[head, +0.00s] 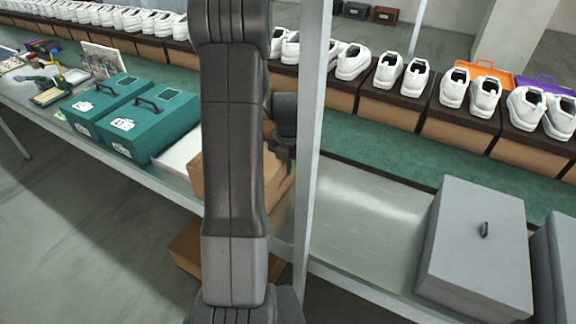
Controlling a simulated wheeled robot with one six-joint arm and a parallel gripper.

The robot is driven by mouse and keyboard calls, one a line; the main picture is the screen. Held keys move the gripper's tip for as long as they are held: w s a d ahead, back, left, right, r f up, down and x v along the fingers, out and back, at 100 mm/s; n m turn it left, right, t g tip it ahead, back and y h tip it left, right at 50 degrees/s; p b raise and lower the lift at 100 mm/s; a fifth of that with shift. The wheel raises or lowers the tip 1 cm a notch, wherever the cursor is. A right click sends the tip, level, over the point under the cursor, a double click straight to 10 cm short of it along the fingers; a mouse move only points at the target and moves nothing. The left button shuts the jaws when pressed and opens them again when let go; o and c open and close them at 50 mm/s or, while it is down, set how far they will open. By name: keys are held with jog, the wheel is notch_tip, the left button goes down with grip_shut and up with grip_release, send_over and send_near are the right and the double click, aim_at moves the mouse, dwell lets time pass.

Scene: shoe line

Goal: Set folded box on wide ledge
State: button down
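A brown cardboard box (198,178) shows in the head view behind my arm, which covers its middle. It appears to be on or just above the grey ledge (365,225); contact is hidden. Another brown cardboard piece (186,250) shows lower down, below the ledge's front edge and partly behind my arm. I cannot tell which of them is the folded box. My gripper (284,152) points down beside the right part of the upper box. Its fingers are mostly hidden, so its opening and any hold on the box are unclear.
A pale upright post (312,140) stands close right of my arm. Teal toolboxes (150,122) fill the left of the ledge; a grey box (475,250) stands at right. The ledge between post and grey box is clear. White shoes (403,75) on brown boxes line the back.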

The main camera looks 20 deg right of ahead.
jog(key=shift+f, duration=0.15)
jog(key=c, duration=1.6)
grip_release()
jog(key=shift+c, duration=0.2)
notch_tip(320, 180, up, 12)
jog(key=shift+r, duration=0.2)
